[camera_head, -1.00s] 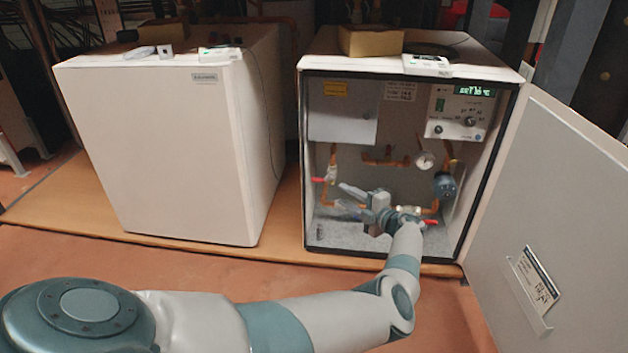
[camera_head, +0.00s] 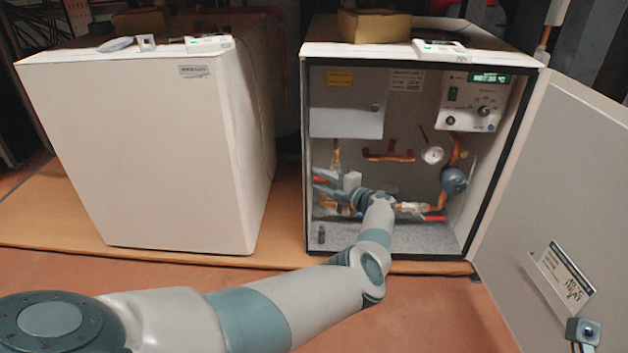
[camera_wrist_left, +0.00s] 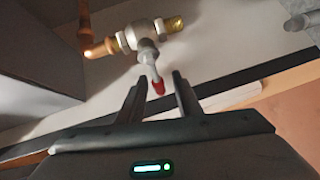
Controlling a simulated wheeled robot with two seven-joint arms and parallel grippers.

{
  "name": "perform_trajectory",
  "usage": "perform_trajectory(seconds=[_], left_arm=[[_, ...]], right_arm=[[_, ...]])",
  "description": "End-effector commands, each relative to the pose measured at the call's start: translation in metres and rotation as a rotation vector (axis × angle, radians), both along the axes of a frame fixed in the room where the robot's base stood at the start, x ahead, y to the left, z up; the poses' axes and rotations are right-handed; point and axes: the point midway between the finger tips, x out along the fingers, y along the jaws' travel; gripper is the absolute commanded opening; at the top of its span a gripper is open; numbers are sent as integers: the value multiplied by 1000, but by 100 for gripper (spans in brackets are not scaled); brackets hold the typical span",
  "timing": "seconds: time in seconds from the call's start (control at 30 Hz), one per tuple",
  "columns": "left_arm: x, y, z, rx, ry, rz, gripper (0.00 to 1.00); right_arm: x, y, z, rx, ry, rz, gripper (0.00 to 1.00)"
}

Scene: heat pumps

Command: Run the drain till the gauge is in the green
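The open right-hand heat pump cabinet (camera_head: 410,62) shows copper pipes and a round white gauge (camera_head: 432,155); its needle is too small to read. A red-tipped valve lever (camera_head: 319,180) is at the left inside wall, partly hidden by my left gripper (camera_head: 322,184). In the left wrist view, the red-tipped lever (camera_wrist_left: 158,87) hangs from a valve on a copper pipe. My left gripper's fingers (camera_wrist_left: 158,86) are apart, with the lever tip between them and no clear grip. Another red lever (camera_head: 435,218) is on the lower right pipe. My right gripper is not identifiable.
A closed white cabinet (camera_head: 135,150) stands to the left. The open door (camera_head: 555,170) with a label holder spans the right side. A control panel (camera_head: 474,103) with a green display is at the upper right inside. A small grey-teal part (camera_head: 583,331) shows at lower right.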

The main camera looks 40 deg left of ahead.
Motion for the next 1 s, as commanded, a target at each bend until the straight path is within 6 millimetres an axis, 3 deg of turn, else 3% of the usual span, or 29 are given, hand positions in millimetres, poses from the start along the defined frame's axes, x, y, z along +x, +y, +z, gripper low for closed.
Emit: perform_trajectory(seconds=[0.33,0.47,1.0], left_arm=[[1,0,0,0,0,0,32],[0,0,0,0,0,0,0],[0,0,-1,-69,-40,0,0]], right_arm=[[-1,1,1,-5,-11,1,32],[-1,0,1,-4,-10,-1,32],[-1,-8,4,3,3,-23,32]])
